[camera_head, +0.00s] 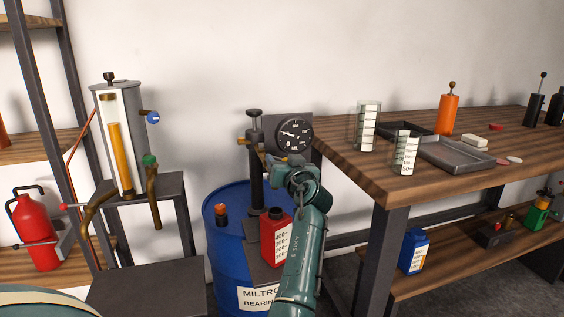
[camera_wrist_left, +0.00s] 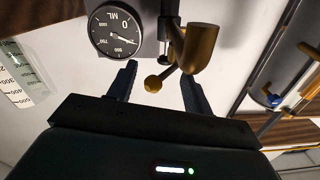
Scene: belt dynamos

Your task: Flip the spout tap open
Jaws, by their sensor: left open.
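A blue drum (camera_head: 228,262) carries a dark hand pump (camera_head: 256,185) with a round black dial gauge (camera_head: 294,135). A brass spout (camera_head: 243,140) sticks out left of the pump head. In the left wrist view, which is upside down, the brass spout (camera_wrist_left: 200,45) has a thin lever ending in a brass ball (camera_wrist_left: 153,84). My left gripper (camera_head: 270,160) is open at the pump head, partly hidden behind its own wrist. In the wrist view, the ball shows between the spread fingers of my left gripper (camera_wrist_left: 158,85); contact cannot be told. My right gripper is out of view.
A red graduated can (camera_head: 275,237) stands below the pump. A tall metal dispenser (camera_head: 121,140) stands on a dark stand at left. The wooden bench (camera_head: 400,185) at right holds clear beakers (camera_head: 367,125) and grey trays (camera_head: 455,155); its edge is close to my arm.

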